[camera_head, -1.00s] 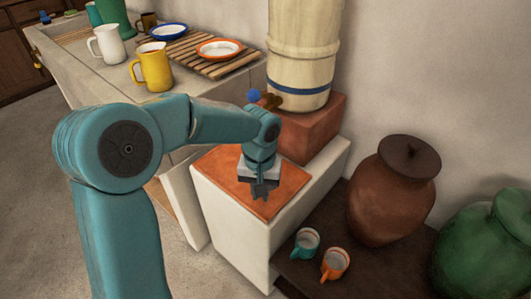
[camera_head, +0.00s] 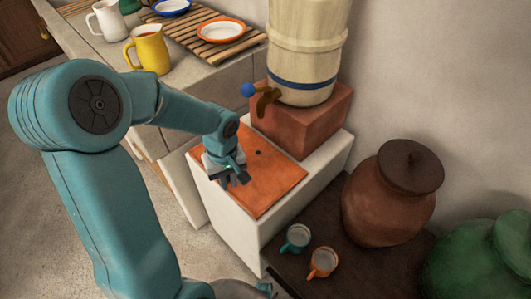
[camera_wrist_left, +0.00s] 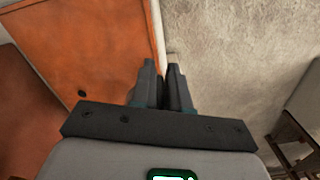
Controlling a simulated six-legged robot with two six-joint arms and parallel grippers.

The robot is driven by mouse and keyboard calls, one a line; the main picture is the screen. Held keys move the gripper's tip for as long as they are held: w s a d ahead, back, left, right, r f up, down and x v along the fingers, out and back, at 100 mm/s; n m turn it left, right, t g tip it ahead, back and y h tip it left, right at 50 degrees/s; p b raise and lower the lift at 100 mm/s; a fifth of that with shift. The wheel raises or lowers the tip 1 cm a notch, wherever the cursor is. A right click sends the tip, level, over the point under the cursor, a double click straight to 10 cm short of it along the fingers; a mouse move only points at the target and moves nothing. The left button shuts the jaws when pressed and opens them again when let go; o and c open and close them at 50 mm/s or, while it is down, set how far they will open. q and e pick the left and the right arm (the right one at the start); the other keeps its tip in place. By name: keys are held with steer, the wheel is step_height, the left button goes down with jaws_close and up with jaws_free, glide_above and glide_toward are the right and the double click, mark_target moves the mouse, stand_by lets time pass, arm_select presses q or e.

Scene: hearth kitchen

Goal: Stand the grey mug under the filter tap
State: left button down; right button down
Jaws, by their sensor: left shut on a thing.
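The filter tap (camera_head: 267,103) is brown with a blue knob (camera_head: 247,90) and sticks out at the foot of the tall cream filter (camera_head: 305,60). Below it is the orange tile top (camera_head: 275,185) of a white plinth. My left gripper (camera_head: 238,179) points down over the tile's left edge, left of and below the tap. In the left wrist view its dark fingers (camera_wrist_left: 165,85) are shut close together, beside the tile's edge (camera_wrist_left: 140,30). What they hold cannot be made out. I cannot make out a grey mug in any view.
A teal mug (camera_head: 297,238) and an orange mug (camera_head: 322,262) stand on the dark low shelf (camera_head: 290,270), by a brown lidded jar (camera_head: 385,205) and a green jar (camera_head: 490,265). A yellow jug (camera_head: 152,52) stands on the counter. Much of the tile is clear.

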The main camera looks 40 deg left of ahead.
arm_select(q)
steer(key=w, duration=0.4)
steer(key=w+d, duration=0.1)
steer(key=w, duration=0.8)
steer(key=shift+w+d+p, duration=0.15)
steer(key=shift+w+p, duration=0.15)
steer(key=shift+w, duration=0.1)
step_height(320, 180, down, 4)
steer(key=shift+w+r+b, duration=0.15)
steer(key=shift+r+b, duration=0.05)
steer(key=shift+b, duration=0.15)
steer(key=shift+f, duration=0.15)
steer(key=c, duration=1.1)
jaws_free()
